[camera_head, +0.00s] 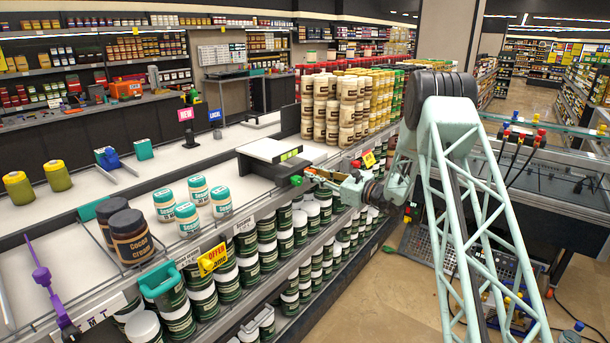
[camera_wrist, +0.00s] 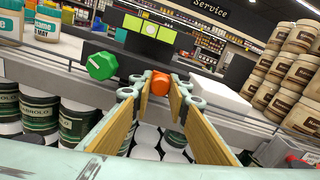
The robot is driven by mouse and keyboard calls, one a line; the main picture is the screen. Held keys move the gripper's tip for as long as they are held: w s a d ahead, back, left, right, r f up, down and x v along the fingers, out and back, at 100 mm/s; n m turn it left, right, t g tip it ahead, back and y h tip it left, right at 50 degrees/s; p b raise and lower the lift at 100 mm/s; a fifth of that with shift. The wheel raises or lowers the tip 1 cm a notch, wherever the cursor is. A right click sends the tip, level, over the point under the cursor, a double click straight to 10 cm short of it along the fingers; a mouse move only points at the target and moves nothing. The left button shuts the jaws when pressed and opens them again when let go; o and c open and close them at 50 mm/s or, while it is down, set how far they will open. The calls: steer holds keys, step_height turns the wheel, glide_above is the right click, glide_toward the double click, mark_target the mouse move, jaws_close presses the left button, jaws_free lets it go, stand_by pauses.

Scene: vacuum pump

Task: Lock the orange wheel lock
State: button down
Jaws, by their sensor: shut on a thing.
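The orange wheel lock (camera_wrist: 160,83) is a small rounded orange knob on the front of a dark unit with bright green squares (camera_wrist: 140,27). In the wrist view it sits between the tips of my gripper (camera_wrist: 160,97), whose two wood-coloured fingers are closed on it. A green faceted knob (camera_wrist: 102,66) sticks out to the left of it, apart from my fingers. In the head view my gripper (camera_head: 318,178) reaches the front of the white-topped unit (camera_head: 273,150), beside the green knob (camera_head: 296,180). The lock's far side is hidden.
Green-labelled jars (camera_head: 247,243) fill the shelf below my gripper. White jars with teal lids (camera_head: 187,219) stand on the counter at left. Stacked brown-labelled tubs (camera_head: 327,110) stand close behind the unit. A yellow offer sign (camera_head: 213,260) juts from the shelf edge.

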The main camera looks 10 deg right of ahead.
steer(key=shift+s+a+f, duration=0.1)
steer(key=shift+a, duration=0.05)
steer(key=c, duration=2.5)
jaws_free()
steer(key=shift+o, duration=0.2)
steer(key=shift+s, duration=0.1)
steer(key=v, duration=1.1)
steer(key=shift+s+d, duration=0.3)
